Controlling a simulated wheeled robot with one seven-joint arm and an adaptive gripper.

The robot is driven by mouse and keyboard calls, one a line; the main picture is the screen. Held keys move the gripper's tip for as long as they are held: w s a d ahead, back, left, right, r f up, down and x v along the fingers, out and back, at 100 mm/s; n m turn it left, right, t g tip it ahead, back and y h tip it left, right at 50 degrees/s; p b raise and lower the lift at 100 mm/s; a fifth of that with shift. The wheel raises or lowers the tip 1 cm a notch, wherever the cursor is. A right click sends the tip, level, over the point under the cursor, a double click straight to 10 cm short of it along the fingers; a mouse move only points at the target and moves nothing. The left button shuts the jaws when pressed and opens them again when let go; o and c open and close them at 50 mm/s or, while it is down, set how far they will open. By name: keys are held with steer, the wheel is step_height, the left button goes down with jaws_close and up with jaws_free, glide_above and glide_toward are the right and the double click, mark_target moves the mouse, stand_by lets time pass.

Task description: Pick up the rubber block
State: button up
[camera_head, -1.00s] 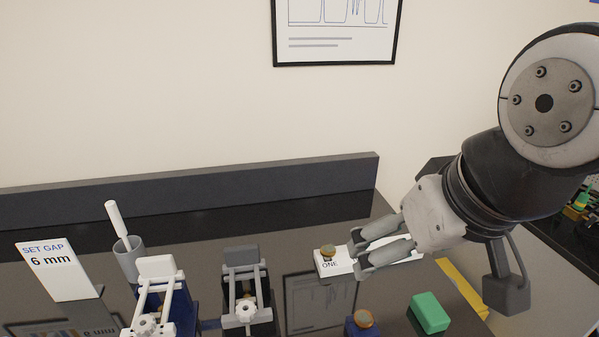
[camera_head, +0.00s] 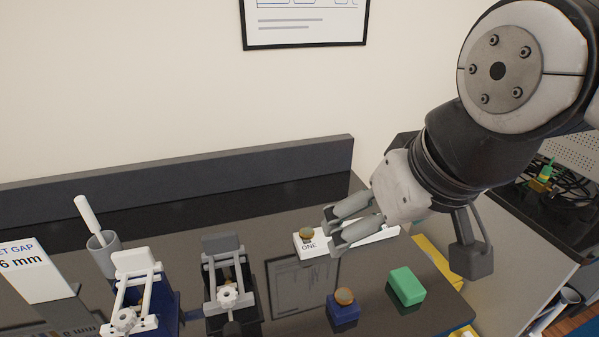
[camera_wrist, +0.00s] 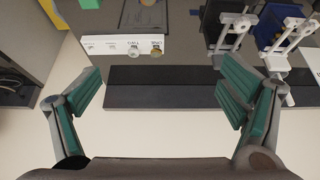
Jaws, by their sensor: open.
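A green block (camera_head: 406,286), which looks like the rubber block, lies flat on the dark bench top near its right edge. In the wrist view a green patch (camera_wrist: 90,3) at the top edge is likely the same block, mostly cut off. My gripper (camera_head: 331,229) is in the air above the bench, beyond and to the left of the block in the head view, apart from it. In the wrist view my gripper (camera_wrist: 158,92) has its fingers spread wide with nothing between them.
A white strip labelled ONE (camera_head: 309,246) with a brass piece lies behind my fingers. A blue block with a brass piece (camera_head: 343,307) stands left of the green block. Two clamp-like fixtures (camera_head: 228,295) (camera_head: 137,290), a grey cup (camera_head: 103,253) and a gap sign (camera_head: 35,271) stand further left.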

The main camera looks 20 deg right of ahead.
steer(key=shift+o, duration=0.5)
steer(key=m+g, duration=0.6)
steer(key=m, duration=1.2)
glide_above(408, 281)
step_height(408, 281, down, 21)
step_height(408, 281, down, 7)
steer(key=shift+d+r, duration=0.15)
steer(key=shift+r, duration=0.05)
steer(key=shift+s+f+p, duration=0.1)
steer(key=shift+f+p, duration=0.55)
steer(key=shift+f, duration=2.5)
steer(key=shift+c, duration=0.3)
